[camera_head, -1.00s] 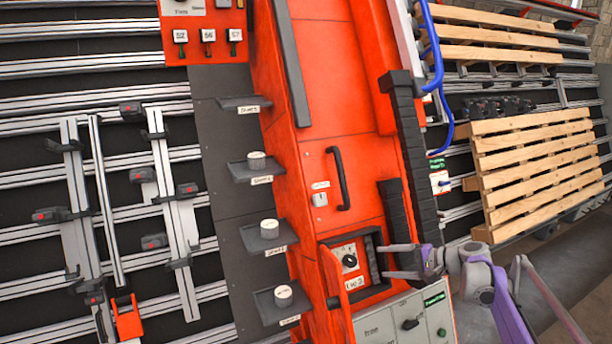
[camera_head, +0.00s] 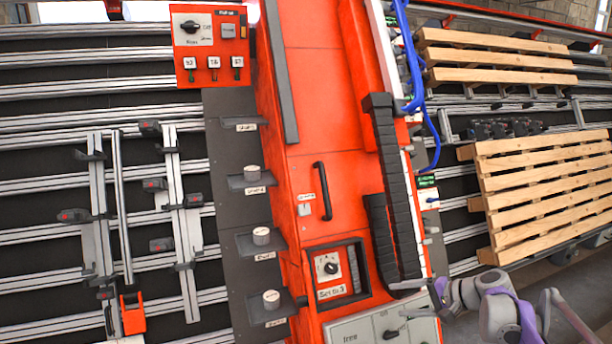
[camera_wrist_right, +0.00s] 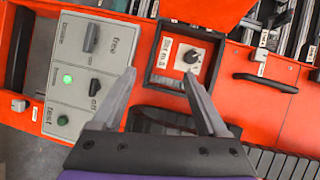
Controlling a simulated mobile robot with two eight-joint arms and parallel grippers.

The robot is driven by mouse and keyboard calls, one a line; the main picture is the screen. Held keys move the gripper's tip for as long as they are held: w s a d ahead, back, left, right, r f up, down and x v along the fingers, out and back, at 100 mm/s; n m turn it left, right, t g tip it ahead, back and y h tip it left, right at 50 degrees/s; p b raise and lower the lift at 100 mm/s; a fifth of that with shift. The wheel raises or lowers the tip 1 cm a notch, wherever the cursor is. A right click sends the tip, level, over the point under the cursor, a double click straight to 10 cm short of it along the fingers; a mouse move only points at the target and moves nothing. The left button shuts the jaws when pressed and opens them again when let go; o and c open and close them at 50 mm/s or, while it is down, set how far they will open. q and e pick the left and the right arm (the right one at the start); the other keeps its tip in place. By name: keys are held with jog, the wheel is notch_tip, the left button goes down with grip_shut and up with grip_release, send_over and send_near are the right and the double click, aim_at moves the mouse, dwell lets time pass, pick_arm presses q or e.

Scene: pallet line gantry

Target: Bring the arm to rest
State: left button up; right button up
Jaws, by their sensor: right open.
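My right gripper (camera_head: 398,300) is open and empty, at the lower right of the red machine housing (camera_head: 340,225) in the head view. In the right wrist view its two fingers (camera_wrist_right: 159,76) stand apart, with nothing between them. Beyond them lie a grey control panel (camera_wrist_right: 60,92) and a dark-framed recess holding a black dial (camera_wrist_right: 191,56). The dial also shows in the head view (camera_head: 331,268), left of my right gripper. I see no contact between the fingers and the dial. My left gripper is not in view.
A black cable chain (camera_head: 392,180) and blue hoses (camera_head: 418,95) run beside the housing. Wooden pallets (camera_head: 545,185) stand at the right. Dark shelves with white-topped pieces (camera_head: 262,236) and metal rails (camera_head: 100,200) lie left. A black handle (camera_head: 324,192) juts from the housing.

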jog(key=s+a+f+n+g+h+p, duration=0.1)
jog(key=s+a+n+h, duration=0.3)
jog(key=s, duration=0.6)
jog(key=s+a+f+n+g+h, duration=0.1)
jog(key=s+a, duration=0.4)
jog(key=s, duration=0.5)
jog(key=s+f+n+h, duration=0.2)
jog(key=s+f, duration=0.1)
jog(key=s, duration=0.5)
jog(key=s+d+f+n+h+p, duration=0.1)
jog(key=s+f+n+h, duration=0.1)
jog(key=s, duration=0.6)
jog(key=shift+s+d+f, duration=0.2)
jog(key=shift+s+f, duration=0.1)
jog(key=shift+f, duration=0.45)
